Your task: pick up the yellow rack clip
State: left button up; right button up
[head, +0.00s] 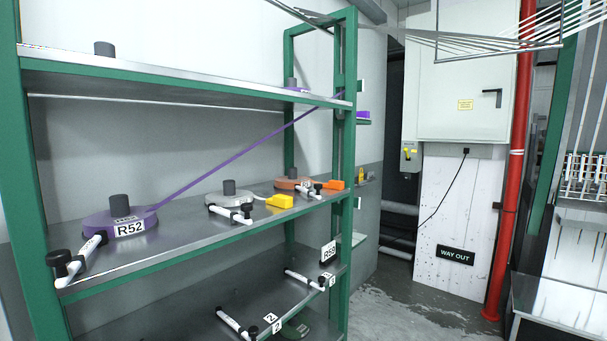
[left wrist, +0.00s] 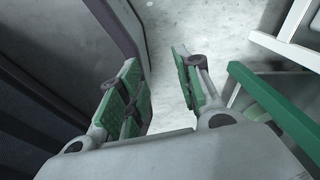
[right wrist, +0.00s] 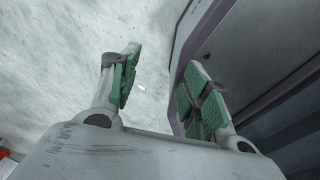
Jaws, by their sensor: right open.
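The yellow rack clip (head: 279,201) is a small block on the middle shelf (head: 190,238) of the green rack, at the right of a grey roll (head: 228,197). An orange block of similar shape (head: 334,185) lies farther back by an orange-brown roll (head: 293,183). Neither gripper shows in the head view. In the left wrist view my left gripper (left wrist: 157,80) is open and empty, above the floor beside a green rack bar. In the right wrist view my right gripper (right wrist: 160,82) is open and empty, above the floor.
A purple roll marked R52 (head: 121,222) sits at the front left of the middle shelf, its strap rising to the right. White-and-black rods (head: 231,214) lie at the rolls' fronts. Green uprights (head: 345,270) bound the shelves. Floor right of the rack is clear.

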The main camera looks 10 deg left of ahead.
pick_arm(q)
jog(key=o, duration=0.4)
jog(key=shift+w+d+r+p, duration=0.2)
jog(key=shift+d+r+p, duration=0.1)
jog(key=shift+r+p, duration=0.25)
jog(key=shift+c, duration=0.2)
jog(key=s+d+r+p, duration=0.1)
jog(key=d+r+p, duration=0.2)
jog(key=r+p, duration=1)
jog(key=shift+d, duration=0.15)
pick_arm(e)
jog(key=a+r, duration=0.4)
jog(key=r, duration=1)
jog(key=shift+s, duration=0.35)
pick_arm(q)
jog(key=shift+s, duration=0.1)
pick_arm(e)
jog(key=shift+r, duration=0.1)
